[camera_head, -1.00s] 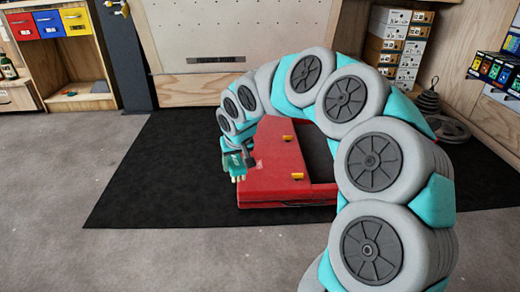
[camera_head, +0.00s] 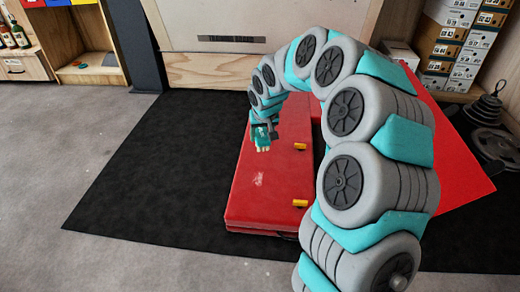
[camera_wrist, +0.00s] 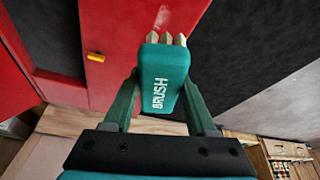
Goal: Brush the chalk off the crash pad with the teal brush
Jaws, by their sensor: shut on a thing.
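The red crash pad (camera_head: 245,205) lies on a black mat, with yellow buckles along its right side. A pale patch of chalk (camera_head: 259,179) marks its top. My gripper (camera_head: 263,131) is shut on the teal brush (camera_head: 262,143), over the far part of the pad, beyond the chalk in the head view. I cannot tell whether the bristles touch the pad. In the wrist view the brush (camera_wrist: 166,78) sits between the fingers of my gripper (camera_wrist: 160,92), its pale bristles pointing away. Red pad surface (camera_wrist: 120,40) shows behind it. My arm hides part of the pad.
The black mat (camera_head: 150,185) has free room left of the pad. A red panel (camera_head: 455,165) extends behind my arm at right. Weight plates (camera_head: 497,145) and stacked shoe boxes (camera_head: 460,40) stand at the right. A wooden wall (camera_head: 215,72) is behind.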

